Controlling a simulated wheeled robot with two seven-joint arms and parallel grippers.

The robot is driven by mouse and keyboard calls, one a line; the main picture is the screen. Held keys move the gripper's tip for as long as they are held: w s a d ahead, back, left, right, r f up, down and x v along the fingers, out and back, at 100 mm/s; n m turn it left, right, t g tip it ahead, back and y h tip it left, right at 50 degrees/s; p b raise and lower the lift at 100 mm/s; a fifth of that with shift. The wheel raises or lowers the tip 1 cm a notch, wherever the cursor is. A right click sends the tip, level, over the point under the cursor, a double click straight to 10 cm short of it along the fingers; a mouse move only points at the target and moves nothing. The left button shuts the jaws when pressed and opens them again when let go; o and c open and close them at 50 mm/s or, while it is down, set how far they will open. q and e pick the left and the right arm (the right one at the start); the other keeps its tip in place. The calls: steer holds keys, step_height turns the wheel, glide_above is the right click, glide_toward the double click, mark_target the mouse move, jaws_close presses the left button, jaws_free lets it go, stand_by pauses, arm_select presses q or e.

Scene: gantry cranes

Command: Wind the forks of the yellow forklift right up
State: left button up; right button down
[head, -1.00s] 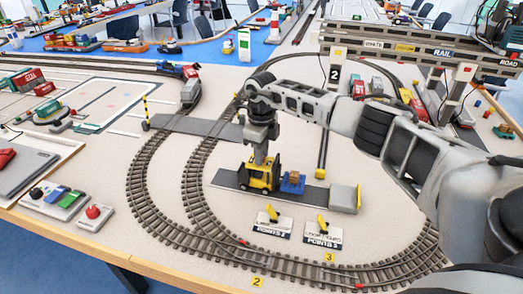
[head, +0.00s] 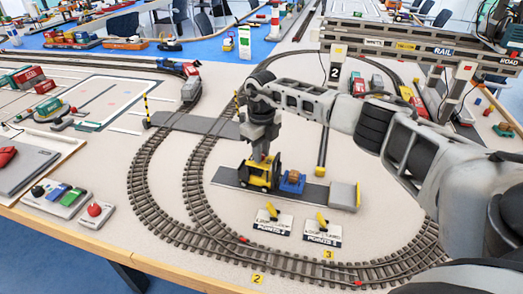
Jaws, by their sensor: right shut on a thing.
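The small yellow forklift (head: 258,175) stands on a dark grey strip inside the track loop in the head view. A blue pallet (head: 291,183) with a brown load (head: 292,174) is at its right side, at the fork end, low near the strip. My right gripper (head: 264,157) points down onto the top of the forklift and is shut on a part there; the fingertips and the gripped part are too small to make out. My left gripper does not show.
Two yellow-handled points levers, one on the left plate (head: 270,223) and one on the right plate (head: 322,234), stand in front of the forklift. A grey block (head: 344,195) ends the strip. Curved tracks surround it. A gantry (head: 430,50) stands behind at right.

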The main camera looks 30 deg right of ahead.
steer(key=c, duration=1.2)
jaws_free()
steer(key=shift+c, duration=0.2)
step_height(320, 180, up, 16)
steer(key=b, duration=0.1)
steer(key=shift+b, duration=0.4)
